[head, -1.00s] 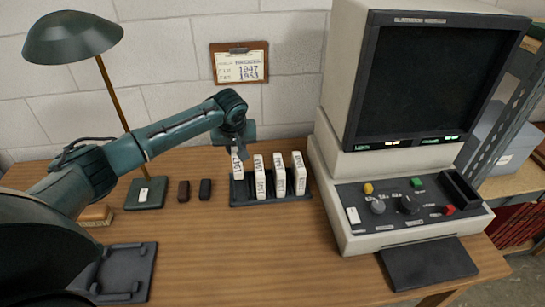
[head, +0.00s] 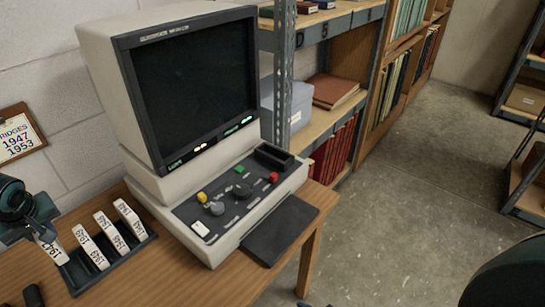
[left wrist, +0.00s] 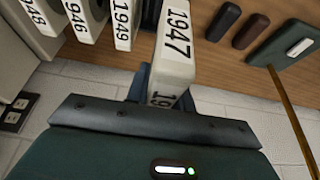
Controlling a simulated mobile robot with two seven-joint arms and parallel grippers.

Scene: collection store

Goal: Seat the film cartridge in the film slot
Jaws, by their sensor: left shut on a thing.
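My left gripper (head: 38,222) is at the left edge of the head view, shut on the white film cartridge marked 1947 (head: 53,251). The cartridge also shows in the left wrist view (left wrist: 176,45), its label facing the camera. It is over the left end of the dark rack (head: 75,274); I cannot tell whether its lower end is clear. The film slot (head: 272,156) is the dark recess at the right rear of the microfilm reader's console (head: 235,207); it looks empty. My right gripper is not in view.
Several white cartridges (head: 111,232) stand in the rack beside the held one. The reader's tall screen housing (head: 190,85) rises behind the console. A dark plate (head: 279,231) juts out in front. Shelving (head: 320,125) stands right of the reader; open floor (head: 405,200) lies beyond.

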